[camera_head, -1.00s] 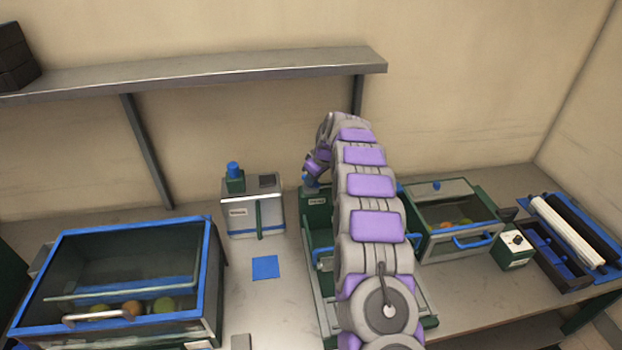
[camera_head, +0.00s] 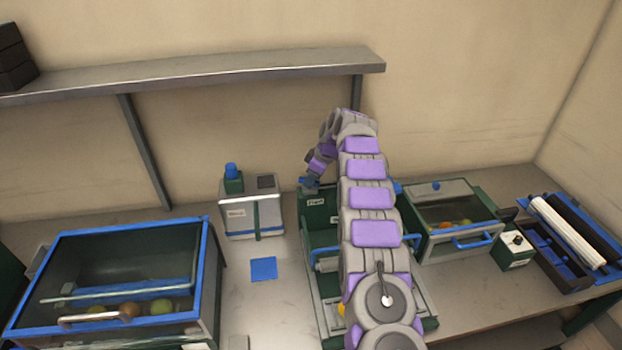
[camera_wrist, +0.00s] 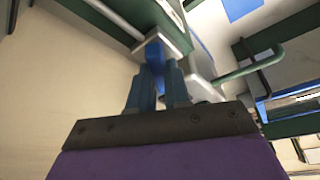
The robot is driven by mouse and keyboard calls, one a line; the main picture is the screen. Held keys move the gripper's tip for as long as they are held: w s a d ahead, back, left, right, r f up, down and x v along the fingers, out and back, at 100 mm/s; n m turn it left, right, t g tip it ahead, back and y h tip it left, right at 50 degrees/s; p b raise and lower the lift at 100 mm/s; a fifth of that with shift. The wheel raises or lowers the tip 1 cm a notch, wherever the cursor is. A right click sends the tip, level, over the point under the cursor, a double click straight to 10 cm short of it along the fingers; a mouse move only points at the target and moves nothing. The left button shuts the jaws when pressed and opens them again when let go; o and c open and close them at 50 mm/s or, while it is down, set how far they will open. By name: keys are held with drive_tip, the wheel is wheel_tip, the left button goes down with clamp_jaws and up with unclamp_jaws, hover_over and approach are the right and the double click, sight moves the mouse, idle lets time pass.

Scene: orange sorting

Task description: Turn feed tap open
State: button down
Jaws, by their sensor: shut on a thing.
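The feed tap's blue handle (camera_wrist: 153,55) is between the fingers of my gripper (camera_wrist: 160,80) in the wrist view, and the fingers are shut on it. In the head view, my gripper (camera_head: 310,181) reaches down to the blue tap (camera_head: 304,182) at the back left corner of the green machine (camera_head: 316,225). A small white label shows on the machine just below the tap. My arm hides much of the machine's middle and right side.
A white and green box with a blue knob (camera_head: 238,216) stands left of the machine. A blue-framed glass bin (camera_head: 205,265) holding fruit is at front left. A lidded bin (camera_head: 470,241) and a small control box (camera_head: 513,252) stand right. A shelf (camera_head: 220,75) runs behind.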

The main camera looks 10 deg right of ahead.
drive_tip(key=shift+w+r+n+p, duration=0.1)
drive_tip(key=shift+r+n+p, duration=0.05)
drive_tip(key=shift+n+p, duration=0.45)
drive_tip(key=shift+n+g+p, duration=0.3)
drive_tip(key=shift+p, duration=1.45)
drive_tip(key=shift+n+p, duration=0.6)
drive_tip(key=shift+p, duration=2.85)
drive_tip(key=shift+w+d+g+p, duration=0.1)
drive_tip(key=shift+w+g+p, duration=0.05)
drive_tip(key=shift+g+p, duration=0.15)
drive_tip(key=shift+p, duration=0.9)
drive_tip(key=c, duration=1.1)
unclamp_jaws()
drive_tip(key=shift+w+f, duration=0.1)
drive_tip(key=shift+f, duration=0.1)
drive_tip(key=shift+r, duration=0.1)
